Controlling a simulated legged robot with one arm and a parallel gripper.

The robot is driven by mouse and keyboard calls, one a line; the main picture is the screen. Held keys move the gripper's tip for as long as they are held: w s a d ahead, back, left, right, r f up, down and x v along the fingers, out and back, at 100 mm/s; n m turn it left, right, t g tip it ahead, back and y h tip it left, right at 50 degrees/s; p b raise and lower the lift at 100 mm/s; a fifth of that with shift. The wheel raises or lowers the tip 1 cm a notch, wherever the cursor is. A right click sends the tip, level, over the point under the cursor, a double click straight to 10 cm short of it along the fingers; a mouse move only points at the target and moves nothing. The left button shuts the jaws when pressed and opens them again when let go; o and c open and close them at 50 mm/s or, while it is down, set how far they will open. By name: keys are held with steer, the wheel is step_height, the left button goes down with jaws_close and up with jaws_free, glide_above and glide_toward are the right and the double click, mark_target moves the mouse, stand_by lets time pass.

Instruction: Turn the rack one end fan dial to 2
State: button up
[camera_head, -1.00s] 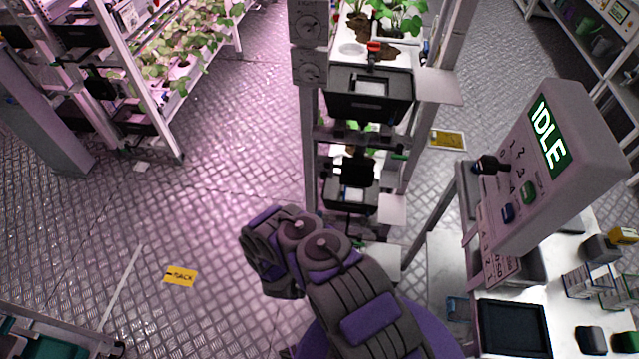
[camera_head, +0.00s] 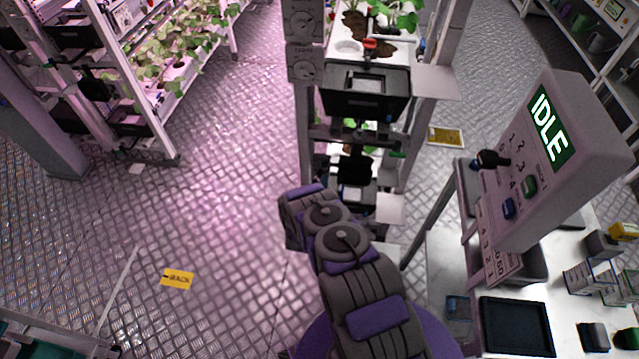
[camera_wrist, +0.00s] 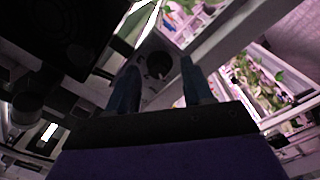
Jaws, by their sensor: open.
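The near rack's end post carries two grey dial panels, an upper dial (camera_head: 303,22) and a lower dial (camera_head: 304,66), at the top centre of the head view. Their lettering is too small to read surely, so I cannot tell which is the fan dial or its setting. In the wrist view a round dark dial (camera_wrist: 159,65) on a pale plate shows beyond and between the fingertips. My gripper (camera_wrist: 158,64) is open, its two fingers apart with nothing held between them. In the head view my arm's folded links show, but the gripper itself is hidden.
The rack holds a black bin (camera_head: 366,92) below plants. A control box (camera_head: 560,160) reading IDLE stands at right above a white bench with a dark tray (camera_head: 515,326). Another plant rack (camera_head: 150,95) is at left. The floor between is mostly clear, with a yellow tag (camera_head: 177,279).

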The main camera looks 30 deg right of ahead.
steer(key=shift+w+d, duration=0.3)
steer(key=shift+w, duration=0.15)
jaws_close()
